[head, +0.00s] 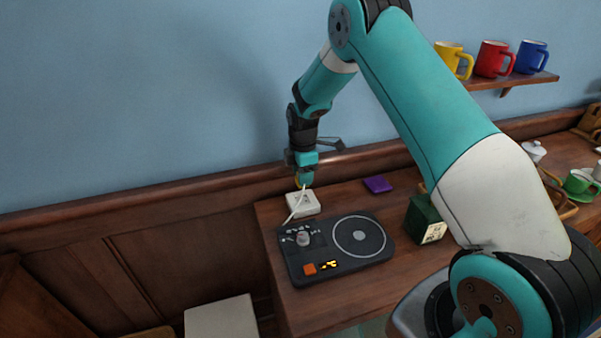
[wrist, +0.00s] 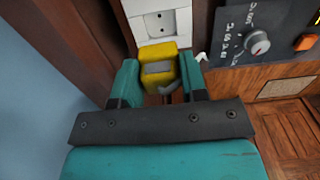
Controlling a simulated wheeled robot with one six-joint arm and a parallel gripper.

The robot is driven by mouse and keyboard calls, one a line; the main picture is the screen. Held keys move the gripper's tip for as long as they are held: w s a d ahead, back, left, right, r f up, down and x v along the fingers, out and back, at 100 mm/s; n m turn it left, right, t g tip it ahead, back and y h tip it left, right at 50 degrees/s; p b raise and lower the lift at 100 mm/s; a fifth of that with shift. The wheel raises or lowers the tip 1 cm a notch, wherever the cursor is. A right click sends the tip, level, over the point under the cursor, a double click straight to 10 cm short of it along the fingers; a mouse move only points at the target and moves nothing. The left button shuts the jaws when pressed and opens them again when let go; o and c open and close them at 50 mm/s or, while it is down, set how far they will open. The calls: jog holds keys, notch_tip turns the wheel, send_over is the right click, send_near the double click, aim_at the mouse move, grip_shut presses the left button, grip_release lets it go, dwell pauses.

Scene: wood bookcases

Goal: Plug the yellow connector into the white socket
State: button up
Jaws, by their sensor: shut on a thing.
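The white socket (head: 303,204) sits at the back left of the wooden worktop, close to the wall. In the wrist view the white socket (wrist: 160,22) shows a face with small dark holes. My gripper (head: 305,180) points down over the socket. In the wrist view its teal fingers (wrist: 160,82) are shut on the yellow connector (wrist: 158,52) from both sides. The connector overlaps the socket's near edge in that view; the holes beyond it are uncovered. In the head view the connector is mostly hidden by the fingers, and its height above the socket is unclear.
A dark console (head: 336,248) with a round dial, knob and orange button lies just right of the socket. A purple block (head: 378,184) and a dark green box (head: 424,220) stand farther right. Mugs stand on a wall shelf (head: 512,82).

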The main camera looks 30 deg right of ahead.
aim_at(303, 202)
jog(key=shift+f, duration=0.15)
jog(key=shift+f+b, duration=1.9)
jog(key=shift+f, duration=0.85)
jog(key=shift+s+f+b, duration=0.1)
jog(key=shift+f+b, duration=0.3)
jog(key=shift+f, duration=0.2)
jog(key=o, duration=0.9)
jog(key=shift+o, duration=0.2)
jog(key=shift+r, duration=0.1)
notch_tip(303, 202, up, 17)
jog(key=b, duration=0.2)
jog(key=shift+r, duration=0.2)
